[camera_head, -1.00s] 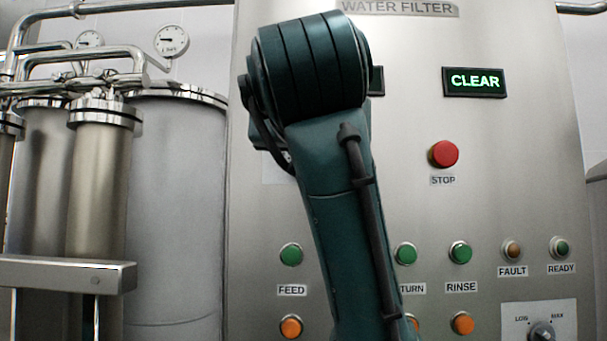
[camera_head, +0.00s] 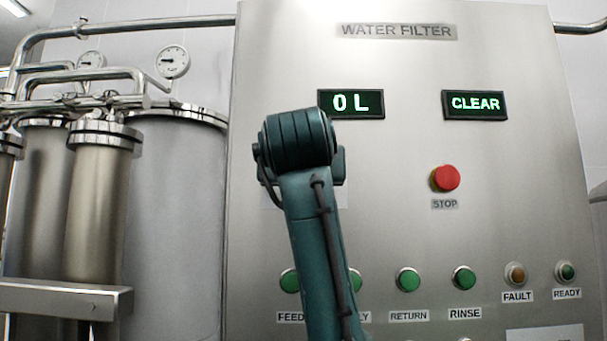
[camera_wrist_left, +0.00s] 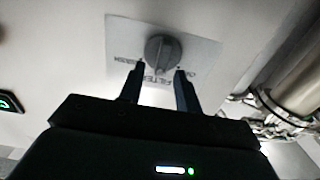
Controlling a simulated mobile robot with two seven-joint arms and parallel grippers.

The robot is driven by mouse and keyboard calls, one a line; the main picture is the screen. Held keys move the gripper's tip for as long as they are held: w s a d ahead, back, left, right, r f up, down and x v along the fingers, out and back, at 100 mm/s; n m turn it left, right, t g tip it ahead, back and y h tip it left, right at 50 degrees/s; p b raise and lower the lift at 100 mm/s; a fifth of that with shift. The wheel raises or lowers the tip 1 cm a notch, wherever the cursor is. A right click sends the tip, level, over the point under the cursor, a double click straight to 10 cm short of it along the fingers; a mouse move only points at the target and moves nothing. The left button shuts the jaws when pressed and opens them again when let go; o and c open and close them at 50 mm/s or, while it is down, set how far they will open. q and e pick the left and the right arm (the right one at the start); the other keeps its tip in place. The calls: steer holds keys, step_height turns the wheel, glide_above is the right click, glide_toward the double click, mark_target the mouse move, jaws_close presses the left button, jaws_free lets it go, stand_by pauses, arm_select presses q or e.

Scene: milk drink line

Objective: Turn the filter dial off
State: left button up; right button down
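The filter dial (camera_wrist_left: 162,52), a dark round knob with a ridge grip, sits on a white label plate (camera_wrist_left: 204,56) in the left wrist view. The plate's lettering is blurred, so I cannot tell the dial's setting. My left gripper (camera_wrist_left: 159,72) is open, its two dark fingers pointing at the dial, one to each side of its lower edge. I cannot tell whether they touch it. In the head view a teal arm link of mine covers the panel's middle, and neither the dial nor a gripper shows there. My right gripper is out of view.
The steel water filter panel (camera_head: 540,150) carries a "0 L" display (camera_head: 351,103), a "CLEAR" display (camera_head: 475,104), a red STOP button (camera_head: 445,178), green buttons such as RINSE (camera_head: 464,277), and FAULT (camera_head: 516,274) and READY (camera_head: 566,272) lamps. Steel tanks (camera_head: 172,200) and pipes stand left.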

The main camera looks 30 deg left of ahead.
arm_select(q)
steer(key=shift+w+a, duration=0.1)
steer(key=shift+w, duration=0.1)
jaws_close()
stand_by(0.3)
steer(key=shift+s+a+f+n+p, duration=0.2)
steer(key=shift+n+p, duration=0.45)
steer(key=shift+n, duration=1.3)
steer(key=shift+s+a+f+n+p, duration=0.15)
steer(key=shift+n+p, duration=0.55)
steer(key=shift+n, duration=1.3)
steer(key=shift+s+a+f+n+p, duration=0.2)
steer(key=shift+n+p, duration=0.45)
steer(key=shift+n, duration=1.3)
steer(key=shift+w+a+r, duration=0.1)
